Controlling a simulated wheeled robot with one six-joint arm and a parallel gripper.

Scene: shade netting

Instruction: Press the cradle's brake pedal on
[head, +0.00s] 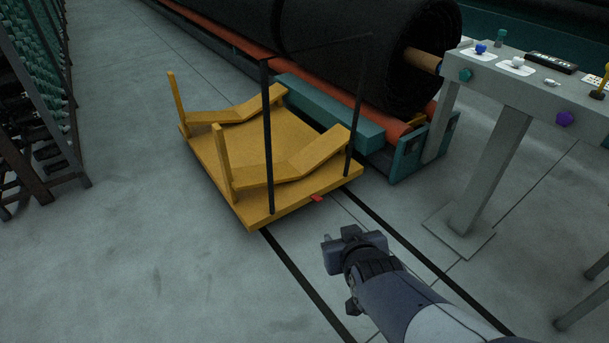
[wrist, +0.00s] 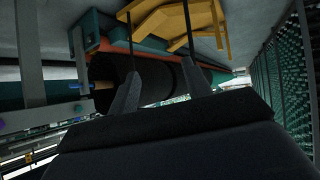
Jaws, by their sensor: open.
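The yellow cradle (head: 268,216) stands on the floor in the middle of the head view, with two V-shaped supports and a black push handle (head: 267,135). A small red brake pedal (head: 317,198) sticks out at its near edge, close to the floor. My gripper (head: 328,246) is in front of the cradle, near the pedal and apart from it. In the wrist view, my gripper's fingers (wrist: 160,98) are spread and empty. The cradle (wrist: 160,18) shows at the top of that view, upside down. I cannot make out the pedal there.
Black rails (head: 298,284) run along the floor under the cradle. Behind it is a machine with red rollers (head: 395,132) and a large black netting roll (head: 350,55). A grey control console (head: 497,130) stands at the right, a rack (head: 40,110) at the left. The floor at front left is clear.

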